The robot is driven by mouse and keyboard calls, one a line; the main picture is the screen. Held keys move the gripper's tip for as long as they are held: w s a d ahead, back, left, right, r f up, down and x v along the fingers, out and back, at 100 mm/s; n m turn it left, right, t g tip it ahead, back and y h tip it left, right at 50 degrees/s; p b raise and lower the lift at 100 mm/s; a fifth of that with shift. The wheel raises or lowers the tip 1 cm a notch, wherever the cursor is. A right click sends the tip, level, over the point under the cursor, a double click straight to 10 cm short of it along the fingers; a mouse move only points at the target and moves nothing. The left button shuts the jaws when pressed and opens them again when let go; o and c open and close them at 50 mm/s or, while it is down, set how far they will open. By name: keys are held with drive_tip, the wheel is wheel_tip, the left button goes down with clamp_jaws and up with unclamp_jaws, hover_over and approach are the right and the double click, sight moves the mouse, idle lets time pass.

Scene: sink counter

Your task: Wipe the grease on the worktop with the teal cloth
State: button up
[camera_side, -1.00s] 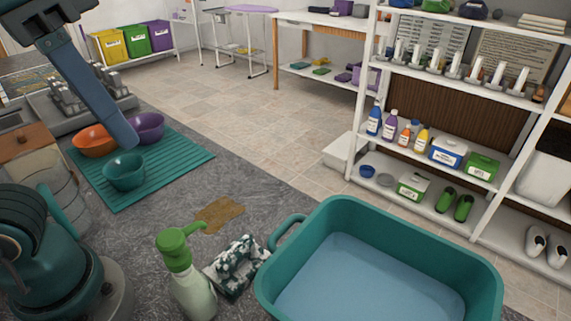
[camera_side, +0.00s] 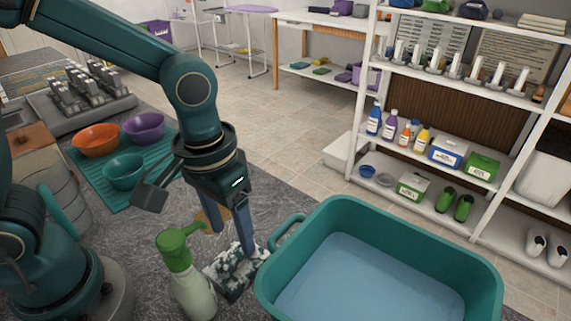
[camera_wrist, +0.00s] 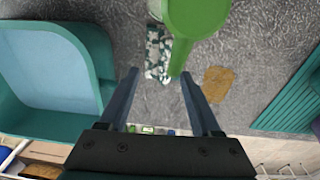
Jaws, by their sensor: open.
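The teal cloth (camera_side: 226,278), mottled teal, white and dark, lies crumpled on the grey worktop between a spray bottle and a tub. It also shows in the wrist view (camera_wrist: 155,65), partly covered by the bottle's green head. My gripper (camera_side: 234,240) points down with its fingers apart and empty. Its fingertips are by the far end of the cloth in the side view; their exact height is unclear. In the wrist view the cloth's near end lies between the fingertip lines (camera_wrist: 160,75). The brown grease patch (camera_wrist: 218,84) lies beside the gripper, partly hidden by it in the side view.
The spray bottle (camera_side: 193,292) with a green head stands close beside the cloth. A teal tub (camera_side: 390,215) of water stands on the other side. A ribbed teal mat (camera_side: 150,190) holds an orange, a purple and a teal bowl (camera_side: 123,171).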

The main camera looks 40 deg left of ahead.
sight(229, 255)
drive_tip(key=shift+s+a+f+g, duration=0.15)
drive_tip(key=shift+s+f+g, duration=0.05)
drive_tip(key=shift+f, duration=0.25)
drive_tip(key=shift+s+a+f+g, duration=0.15)
drive_tip(key=shift+s+f+g, duration=0.05)
drive_tip(key=shift+f, duration=2.65)
clamp_jaws()
drive_tip(key=shift+c, duration=1.8)
unclamp_jaws()
drive_tip(key=shift+r, duration=0.25)
drive_tip(key=shift+c, duration=0.4)
